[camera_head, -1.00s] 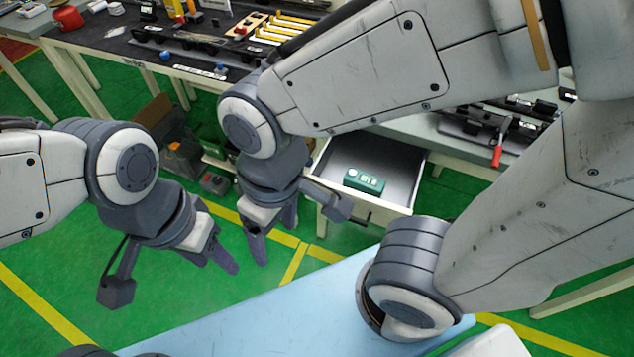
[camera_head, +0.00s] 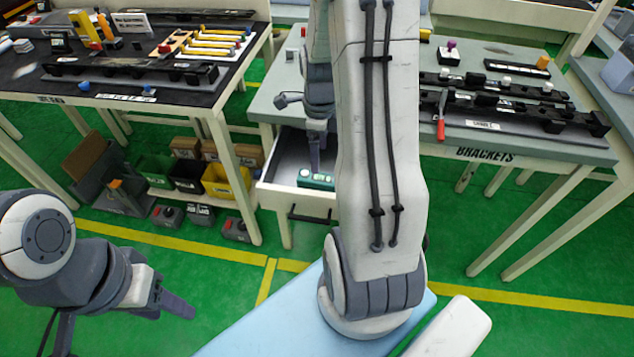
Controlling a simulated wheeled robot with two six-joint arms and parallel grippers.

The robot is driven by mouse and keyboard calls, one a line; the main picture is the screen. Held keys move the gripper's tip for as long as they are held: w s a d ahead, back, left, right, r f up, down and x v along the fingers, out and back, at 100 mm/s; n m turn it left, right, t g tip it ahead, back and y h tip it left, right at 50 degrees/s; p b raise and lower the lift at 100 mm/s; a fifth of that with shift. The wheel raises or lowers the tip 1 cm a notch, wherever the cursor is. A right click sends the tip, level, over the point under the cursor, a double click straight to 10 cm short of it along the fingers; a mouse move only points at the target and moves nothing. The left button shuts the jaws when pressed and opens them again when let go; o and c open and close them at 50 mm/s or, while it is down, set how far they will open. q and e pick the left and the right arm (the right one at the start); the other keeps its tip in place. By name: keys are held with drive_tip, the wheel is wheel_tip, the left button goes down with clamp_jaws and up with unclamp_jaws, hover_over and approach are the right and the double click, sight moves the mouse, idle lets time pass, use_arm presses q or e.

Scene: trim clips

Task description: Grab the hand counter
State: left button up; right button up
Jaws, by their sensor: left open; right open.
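The hand counter looks like a small green box (camera_head: 318,181) with light marks on top, lying in the open drawer (camera_head: 290,198). My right gripper (camera_head: 315,166) points down into the drawer, just behind the green box in the picture. It is open with nothing seen in it; whether it touches the box I cannot tell. My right upper arm hides the right part of the drawer. My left gripper (camera_head: 170,303) is open and empty, low at the left above the green floor.
Open floor lies in front.

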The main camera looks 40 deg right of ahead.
sight(318, 177)
wheel_tip(318, 177, down, 10)
drive_tip(key=shift+a+r, duration=0.1)
clamp_jaws()
idle(0.5)
